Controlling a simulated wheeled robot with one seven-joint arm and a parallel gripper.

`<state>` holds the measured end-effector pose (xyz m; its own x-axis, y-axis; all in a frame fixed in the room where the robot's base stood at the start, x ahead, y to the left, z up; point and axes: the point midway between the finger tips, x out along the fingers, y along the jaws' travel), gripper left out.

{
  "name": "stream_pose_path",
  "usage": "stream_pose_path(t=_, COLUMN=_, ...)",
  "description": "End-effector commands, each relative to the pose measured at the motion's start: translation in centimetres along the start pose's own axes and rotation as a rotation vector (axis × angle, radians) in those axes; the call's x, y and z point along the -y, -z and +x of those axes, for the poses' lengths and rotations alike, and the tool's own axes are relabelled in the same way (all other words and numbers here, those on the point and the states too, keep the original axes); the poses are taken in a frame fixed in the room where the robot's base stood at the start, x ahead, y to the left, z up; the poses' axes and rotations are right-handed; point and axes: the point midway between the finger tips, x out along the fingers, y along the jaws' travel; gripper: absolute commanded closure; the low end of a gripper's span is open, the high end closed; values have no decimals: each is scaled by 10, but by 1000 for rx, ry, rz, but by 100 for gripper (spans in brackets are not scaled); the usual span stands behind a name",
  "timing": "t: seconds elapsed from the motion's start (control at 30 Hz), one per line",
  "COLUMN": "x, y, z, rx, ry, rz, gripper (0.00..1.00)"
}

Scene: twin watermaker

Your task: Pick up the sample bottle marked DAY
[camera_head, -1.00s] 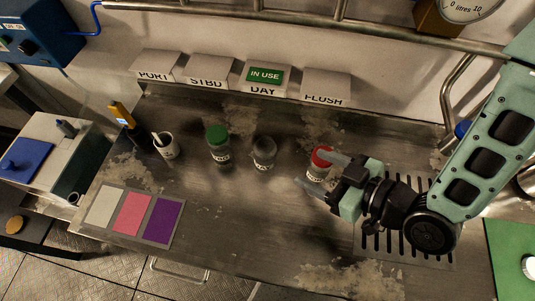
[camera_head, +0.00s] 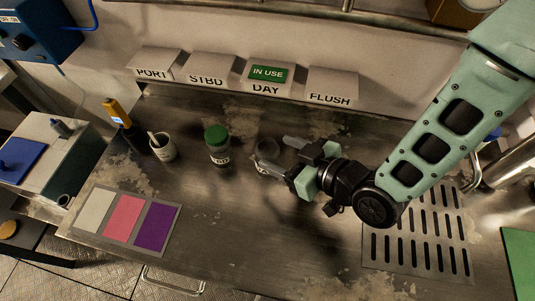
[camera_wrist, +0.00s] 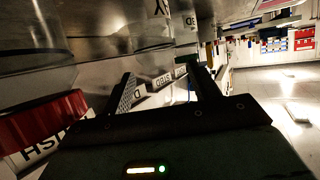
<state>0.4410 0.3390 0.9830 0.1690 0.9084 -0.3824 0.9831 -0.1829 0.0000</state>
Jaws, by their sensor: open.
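The red-capped bottle is hidden in the head view.
A green IN USE tag (camera_head: 268,73) is on the DAY box. PORT, STBD and FLUSH boxes line the wall. A white cup (camera_head: 163,147), a yellow meter (camera_head: 116,112) and a colour card (camera_head: 128,217) are at left. The front middle of the bench is clear.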

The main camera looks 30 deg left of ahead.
Motion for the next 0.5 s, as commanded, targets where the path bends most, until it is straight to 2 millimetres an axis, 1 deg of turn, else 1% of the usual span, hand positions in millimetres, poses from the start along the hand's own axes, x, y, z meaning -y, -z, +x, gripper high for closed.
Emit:
stream_pose_path(t=0.17, x=-3, y=7, z=24, rx=0, ry=1, rz=0, gripper=39)
stream_pose_path(t=0.3, x=-3, y=4, z=41, rx=1, ry=2, rz=0, gripper=39)
stream_pose_path(t=0.4, x=-3, y=4, z=46, rx=0, ry=1, rz=0, gripper=39)
stream_pose_path(t=0.5, x=-3, y=3, z=47, rx=0, ry=1, rz=0, gripper=39)
